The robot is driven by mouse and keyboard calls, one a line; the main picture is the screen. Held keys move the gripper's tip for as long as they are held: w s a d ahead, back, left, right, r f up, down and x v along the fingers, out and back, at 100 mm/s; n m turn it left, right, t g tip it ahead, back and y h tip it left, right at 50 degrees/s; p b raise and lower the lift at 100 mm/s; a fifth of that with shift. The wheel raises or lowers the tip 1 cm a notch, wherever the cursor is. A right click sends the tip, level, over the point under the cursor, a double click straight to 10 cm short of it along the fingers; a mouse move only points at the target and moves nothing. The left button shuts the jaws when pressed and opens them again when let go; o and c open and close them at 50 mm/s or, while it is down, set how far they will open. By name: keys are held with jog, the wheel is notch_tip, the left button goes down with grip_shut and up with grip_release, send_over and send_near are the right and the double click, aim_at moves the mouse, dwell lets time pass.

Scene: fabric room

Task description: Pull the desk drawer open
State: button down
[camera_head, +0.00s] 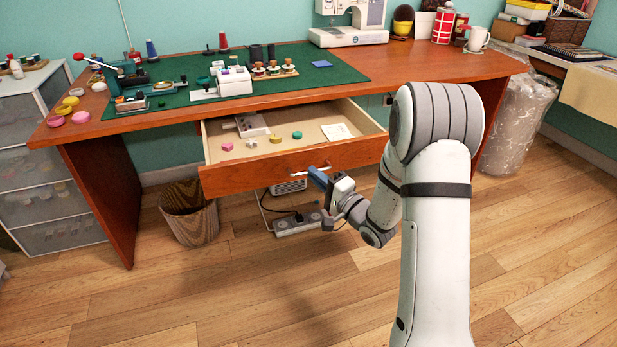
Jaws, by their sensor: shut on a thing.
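The desk drawer (245,182) is pulled out from under the wooden desk (420,76), and its inside shows. A few small coloured items, a light-coloured block and a paper card lie in it. A slim metal handle (299,174) is on the middle of the drawer front. My gripper (314,172) is at the right part of this handle, with its jaws shut on it. The jaws hide that part of the handle. My arm hides the right end of the drawer.
A wastebasket (189,213) stands on the floor under the drawer's left side. A power strip (297,222) lies below my gripper. A clear drawer unit (45,165) stands at the left, a wrapped roll (516,125) at the right. The floor in front is clear.

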jog(key=shift+w+d, duration=0.15)
jog(key=shift+d, duration=0.2)
jog(key=c, duration=1.8)
grip_release()
jog(key=shift+o, duration=1.4)
jog(key=shift+a, duration=0.25)
jog(key=p+v, duration=0.1)
jog(key=v, duration=0.7)
jog(key=shift+p, duration=0.3)
